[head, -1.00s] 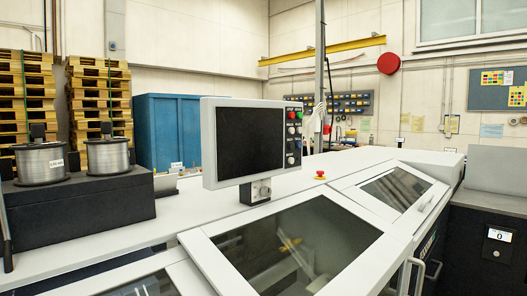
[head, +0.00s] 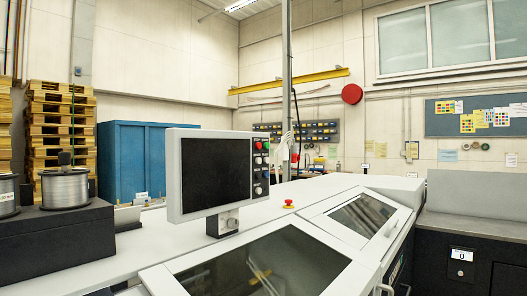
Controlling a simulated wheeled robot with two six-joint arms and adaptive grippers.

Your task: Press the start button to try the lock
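A control panel (head: 210,173) with a dark screen stands on a short mount on the white machine, left of the picture's middle. A strip of buttons runs down its right side. The labels are too small to read, so I cannot tell which is the start button. A key switch or lock-like fitting (head: 232,223) is on the mount under the screen. Neither of my grippers shows.
A red emergency knob (head: 289,204) sits on the machine top. Two glazed covers, front (head: 255,268) and right (head: 363,214), are shut. Wire spools (head: 64,188) stand on a dark box (head: 55,235) at left. A grey unit with a counter (head: 462,254) is at right.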

